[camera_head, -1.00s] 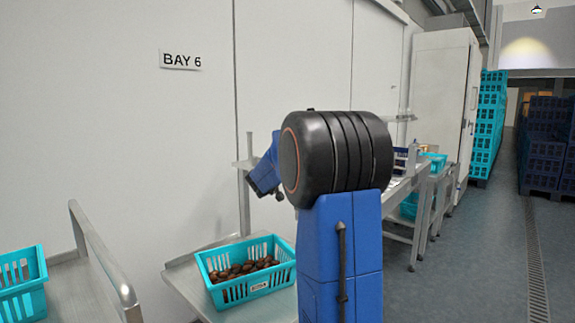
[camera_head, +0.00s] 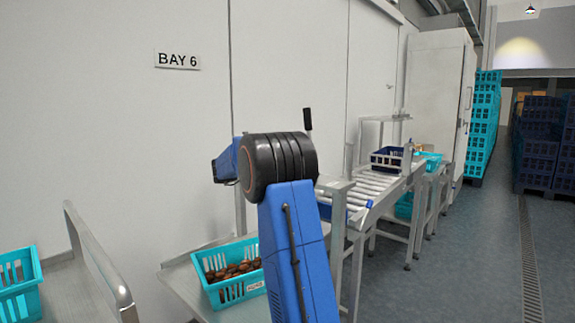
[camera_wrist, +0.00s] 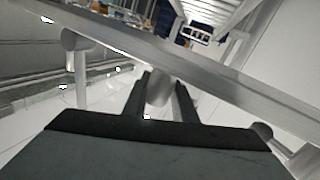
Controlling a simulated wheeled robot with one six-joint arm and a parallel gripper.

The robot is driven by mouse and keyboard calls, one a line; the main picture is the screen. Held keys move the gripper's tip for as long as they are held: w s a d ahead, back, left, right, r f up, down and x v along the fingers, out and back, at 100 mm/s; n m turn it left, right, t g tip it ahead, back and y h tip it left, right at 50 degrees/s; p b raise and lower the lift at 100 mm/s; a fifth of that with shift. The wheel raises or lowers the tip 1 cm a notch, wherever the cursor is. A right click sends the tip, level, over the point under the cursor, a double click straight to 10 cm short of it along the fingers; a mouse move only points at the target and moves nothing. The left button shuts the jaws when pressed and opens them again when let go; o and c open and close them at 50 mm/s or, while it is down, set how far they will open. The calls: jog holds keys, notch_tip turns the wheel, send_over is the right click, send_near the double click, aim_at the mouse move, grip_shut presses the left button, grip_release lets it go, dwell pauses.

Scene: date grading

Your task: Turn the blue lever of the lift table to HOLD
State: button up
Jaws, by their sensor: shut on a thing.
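In the wrist view my gripper (camera_wrist: 160,98) has its two dark fingers on either side of a pale grey rounded piece (camera_wrist: 159,86), shut on it, close to a long steel rail (camera_wrist: 215,83). I cannot tell whether this piece is part of the lever; no blue shows on it. In the head view my blue arm hides the gripper. A steel table (camera_head: 180,283) at lower left may be the lift table; I cannot tell.
A teal crate of dates (camera_head: 250,285) stands on the steel table, partly behind my arm. A roller conveyor (camera_head: 362,184) with a dark blue crate (camera_head: 388,160) runs to the right. A steel handrail (camera_head: 92,255) is at left. The floor (camera_head: 470,250) at right is clear.

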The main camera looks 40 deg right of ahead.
jog(key=shift+w+m+g, duration=0.1)
jog(key=shift+m+g, duration=0.3)
jog(key=shift+g, duration=0.2)
jog(key=shift+y, duration=0.3)
jog(key=o, duration=1)
jog(key=shift+f, duration=0.1)
jog(key=shift+c, duration=0.2)
jog(key=v, duration=1.7)
jog(key=shift+w+f, duration=0.15)
jog(key=shift+w, duration=0.05)
jog(key=shift+a, duration=0.1)
jog(key=shift+c, duration=0.2)
